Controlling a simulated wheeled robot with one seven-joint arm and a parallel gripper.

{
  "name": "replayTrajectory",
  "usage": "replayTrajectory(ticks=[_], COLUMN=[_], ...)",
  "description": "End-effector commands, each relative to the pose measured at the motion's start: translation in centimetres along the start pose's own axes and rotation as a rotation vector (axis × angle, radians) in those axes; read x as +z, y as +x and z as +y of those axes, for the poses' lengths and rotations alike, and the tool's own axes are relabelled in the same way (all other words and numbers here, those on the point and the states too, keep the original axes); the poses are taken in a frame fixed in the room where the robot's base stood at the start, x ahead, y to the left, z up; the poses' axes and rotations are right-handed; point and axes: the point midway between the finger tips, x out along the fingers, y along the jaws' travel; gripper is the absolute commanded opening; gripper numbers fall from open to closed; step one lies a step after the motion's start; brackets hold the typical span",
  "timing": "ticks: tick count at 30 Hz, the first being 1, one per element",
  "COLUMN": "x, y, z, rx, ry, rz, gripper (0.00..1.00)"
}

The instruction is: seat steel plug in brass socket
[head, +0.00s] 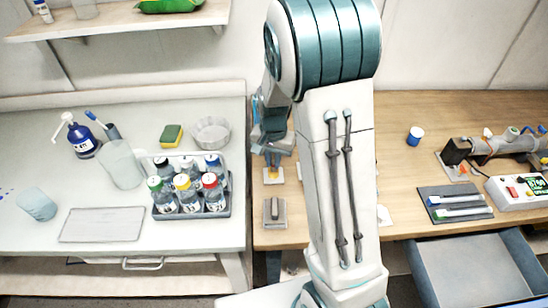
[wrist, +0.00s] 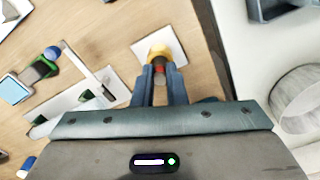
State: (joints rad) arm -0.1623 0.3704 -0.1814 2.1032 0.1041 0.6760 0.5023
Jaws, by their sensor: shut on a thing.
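My gripper (wrist: 160,71) is shut on the steel plug, of which only a small dark and red part (wrist: 159,69) shows between the fingers in the wrist view. The yellow brass socket (wrist: 157,49) stands on a white square plate (wrist: 172,47) right beyond the fingertips. In the head view my gripper (head: 273,158) is just above the brass socket (head: 273,174), left of my arm. The fingers hide most of the plug and the near side of the socket. I cannot tell whether the plug's end is inside the socket.
A grey block (head: 274,212) sits on the wooden bench in front of the socket. A bottle rack (head: 225,207) stands on the white table to the left. A black tray (head: 431,198) and a white control box (head: 507,200) are at right. My arm hides the bench's middle.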

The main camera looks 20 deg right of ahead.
Motion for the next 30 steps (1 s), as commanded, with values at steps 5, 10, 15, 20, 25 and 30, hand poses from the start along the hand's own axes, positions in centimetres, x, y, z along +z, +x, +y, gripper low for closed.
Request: replayTrajectory(ticks=[5,10,15,20,25,30], x=[0.0,0.0,0.0,0.0,-0.1,-0.1], y=[0.0,0.3,0.3,0.2,-1.2,-4.7], z=[0.0,0.0,0.0,0.0,-0.1,-0.1], rx=[0.0,0.0,0.0,0.0,-0.003,-0.005], ry=[-0.001,-0.001,-0.001,-0.001,-0.002,-0.002], rz=[0.0,0.0,0.0,0.0,0.003,0.005], gripper=[0.0,0.25,0.33,0.33,0.33,0.33])
